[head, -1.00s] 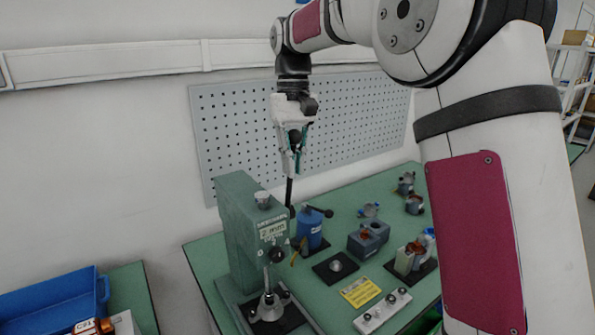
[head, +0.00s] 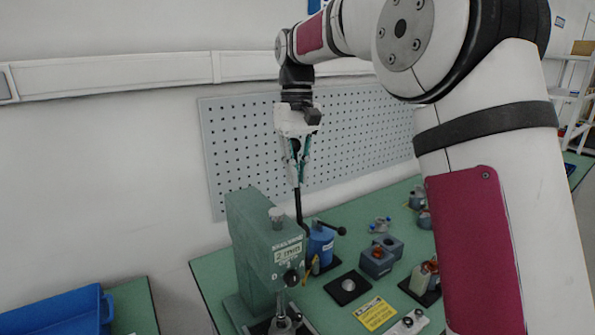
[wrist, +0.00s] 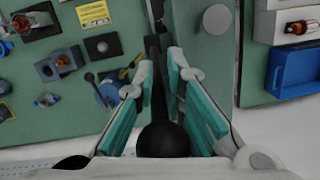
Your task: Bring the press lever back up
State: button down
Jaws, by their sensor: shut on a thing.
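The green arbor press (head: 255,235) stands at the left side of the green bench. Its black lever (head: 299,207) rises steeply from the press's far side, nearly upright, to my gripper. My gripper (head: 297,168) is above the press and shut on the lever near its top. In the wrist view, the lever's round black knob (wrist: 163,140) sits between the teal-padded fingers, and the lever bar (wrist: 153,50) runs away toward the press (wrist: 198,60). The press's lower end is cut off by the head view's bottom edge.
A blue device (head: 320,245) with a black handle stands close beside the press. Grey blocks (head: 376,262), a black pad (head: 347,287) and a yellow label (head: 375,313) lie to its right. A pegboard (head: 350,135) is behind. A blue bin (head: 60,312) is at lower left.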

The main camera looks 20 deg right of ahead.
jog(key=shift+w+r, duration=0.25)
jog(key=shift+w, duration=0.1)
jog(key=c, duration=1.8)
grip_release()
jog(key=shift+o, duration=0.7)
jog(key=shift+w+f, duration=0.1)
jog(key=shift+f, duration=0.05)
jog(key=r, duration=0.3)
jog(key=w+r, duration=0.1)
jog(key=r, duration=0.7)
jog(key=shift+w+d, duration=0.15)
jog(key=shift+d, duration=0.05)
jog(key=shift+r, duration=0.45)
